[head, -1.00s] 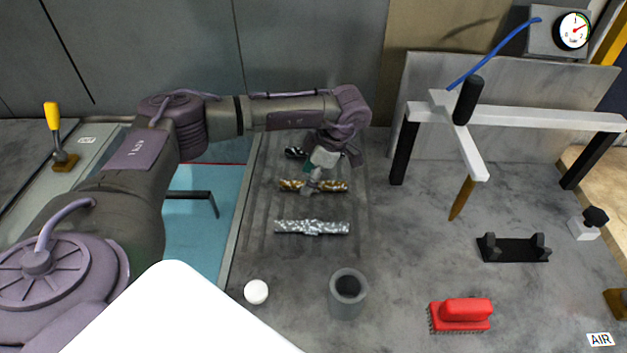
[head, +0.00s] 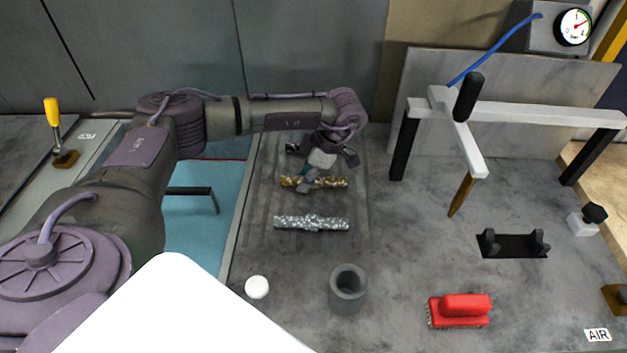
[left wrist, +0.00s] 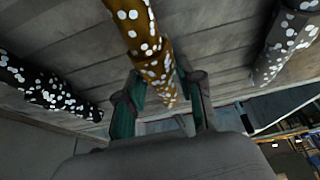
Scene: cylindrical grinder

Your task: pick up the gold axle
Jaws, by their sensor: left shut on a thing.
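The gold axle (head: 334,182), speckled with white spots, lies across the grooved grey rack between a dark axle (head: 292,148) behind and a silver axle (head: 311,223) in front. My left gripper (head: 308,184) reaches down over it from behind and is shut on it left of its middle. In the left wrist view the gold axle (left wrist: 143,38) runs down between the two fingers (left wrist: 163,103). The dark axle (left wrist: 45,92) is on the left there and the silver one (left wrist: 286,42) on the right. I cannot see clear space under the gold axle. My right gripper is not in view.
A white ball (head: 257,287), a grey cup (head: 347,290) and a red brush (head: 460,310) stand in front. A white-armed stand (head: 540,114) and a black holder (head: 512,245) are to the right. Open bench lies between the rack and the holder.

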